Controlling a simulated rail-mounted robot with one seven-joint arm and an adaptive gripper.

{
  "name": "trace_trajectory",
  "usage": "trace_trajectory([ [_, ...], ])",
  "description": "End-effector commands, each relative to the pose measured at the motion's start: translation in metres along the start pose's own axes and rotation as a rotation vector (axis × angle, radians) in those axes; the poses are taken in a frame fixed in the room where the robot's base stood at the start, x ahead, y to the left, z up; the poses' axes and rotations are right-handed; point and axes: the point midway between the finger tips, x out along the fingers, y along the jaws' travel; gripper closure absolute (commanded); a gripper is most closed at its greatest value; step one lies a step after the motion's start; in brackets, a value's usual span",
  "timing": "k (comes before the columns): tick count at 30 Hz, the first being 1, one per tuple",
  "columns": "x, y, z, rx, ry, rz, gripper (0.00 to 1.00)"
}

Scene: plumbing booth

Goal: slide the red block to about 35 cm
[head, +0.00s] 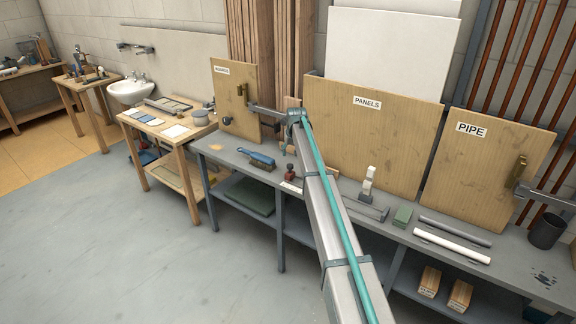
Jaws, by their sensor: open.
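I cannot make out a clear red block or a length scale in the head view. A small dark reddish-brown object (290,173) stands on the grey workbench (228,158), just left of my arm; I cannot tell whether it is the block. My arm rises from the bottom of the picture across the bench and covers part of its middle. My gripper cannot be made out; the far end of the arm hides what lies behind it.
A blue-handled brush (257,160) lies left on the bench. Right of my arm are a white stacked piece (368,184), a green block (402,217), a white pipe (452,246) and a dark cup (545,231). Upright wooden boards (375,135) back the bench. The floor at left is clear.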

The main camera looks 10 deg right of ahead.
Motion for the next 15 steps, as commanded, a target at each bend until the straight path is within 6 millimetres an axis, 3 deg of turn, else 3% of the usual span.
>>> trace_trajectory([
  [15,0.078,0.0,-0.001,0.0,-0.002,0.0,0.42],
])
